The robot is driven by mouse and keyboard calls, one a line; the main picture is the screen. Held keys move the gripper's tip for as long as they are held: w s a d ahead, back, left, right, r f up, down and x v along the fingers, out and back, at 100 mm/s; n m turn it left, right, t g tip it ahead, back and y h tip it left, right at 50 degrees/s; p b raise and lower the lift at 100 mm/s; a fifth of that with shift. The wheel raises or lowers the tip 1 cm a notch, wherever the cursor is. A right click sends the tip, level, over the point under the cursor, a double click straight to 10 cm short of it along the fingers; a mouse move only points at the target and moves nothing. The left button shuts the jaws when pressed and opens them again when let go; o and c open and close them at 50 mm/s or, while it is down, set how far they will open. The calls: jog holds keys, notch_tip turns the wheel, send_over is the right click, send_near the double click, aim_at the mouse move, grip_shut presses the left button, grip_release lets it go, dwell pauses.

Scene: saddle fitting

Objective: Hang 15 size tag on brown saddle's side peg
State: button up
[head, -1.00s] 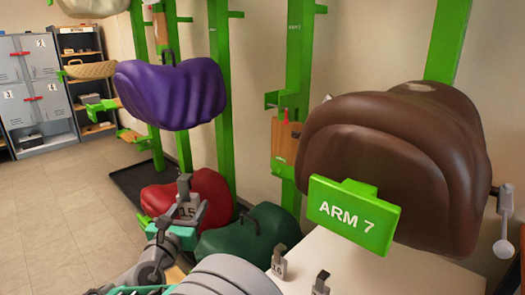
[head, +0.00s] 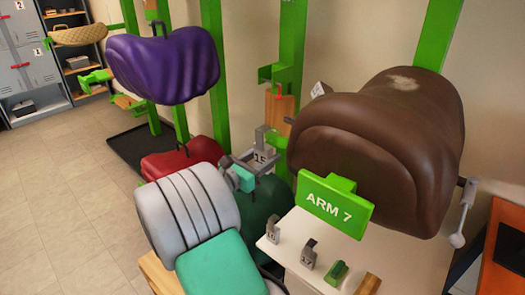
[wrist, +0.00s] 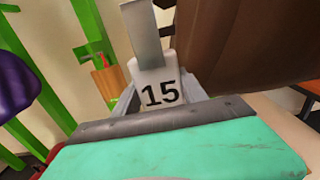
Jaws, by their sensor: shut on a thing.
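My gripper (head: 256,160) is shut on the grey-white 15 size tag (head: 261,152), which has a hook-like grey top. The tag also shows upright between the jaws in the wrist view (wrist: 160,93). The brown saddle (head: 385,150) is on a green post, just right of the tag, with a gap between them in the head view. A short dark peg end (head: 289,120) shows at the saddle's left side, up and right of the tag. At its right side a peg (head: 464,190) carries a metal lever with a round end.
A green ARM 7 sign (head: 334,204) sticks out before the saddle. Below, a white table (head: 325,232) holds tags 16 (head: 273,230) and 17 (head: 308,254). Purple (head: 165,62), red (head: 180,160) and green (head: 262,205) saddles are to the left.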

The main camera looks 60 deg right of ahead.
jog(key=shift+s+d+r+p, duration=0.2)
jog(key=shift+d+p, duration=0.35)
jog(key=shift+p, duration=0.6)
jog(key=shift+d+f, duration=0.25)
jog(key=shift+s+d+f+b, duration=0.15)
jog(key=shift+d+b, duration=0.2)
jog(key=shift+d, duration=0.45)
jog(key=s+d+f+b, duration=0.1)
jog(key=d+b, duration=0.1)
jog(key=d, duration=0.9)
jog(key=shift+s+b, duration=0.35)
jog(key=o, duration=1.5)
